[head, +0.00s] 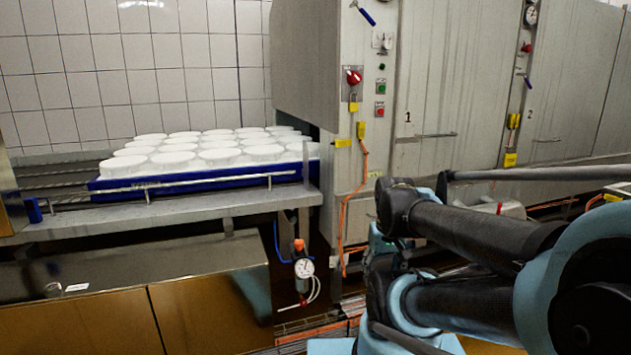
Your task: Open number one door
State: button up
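The number one door (430,85) is a large grey metal panel marked with a black "1", right of centre. It looks closed. A thin horizontal bar handle (437,135) runs across it just right of and below the number. My dark and light-blue arm fills the lower right foreground, in front of the machine, and covers the area below the door. I cannot make out my gripper's fingers in this view. No part of my arm visibly holds the handle.
The number two door (575,90) is to the right. A control strip with a red switch (353,77) stands left of door one. White moulds (188,159) sit in a blue tray (130,185) on the left. A pressure gauge (304,267) and hoses hang below.

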aim_at(457, 60)
jog(key=k, duration=0.5)
jog(key=z, duration=0.75)
jog(key=i, duration=0.6)
jog(key=u, duration=0.15)
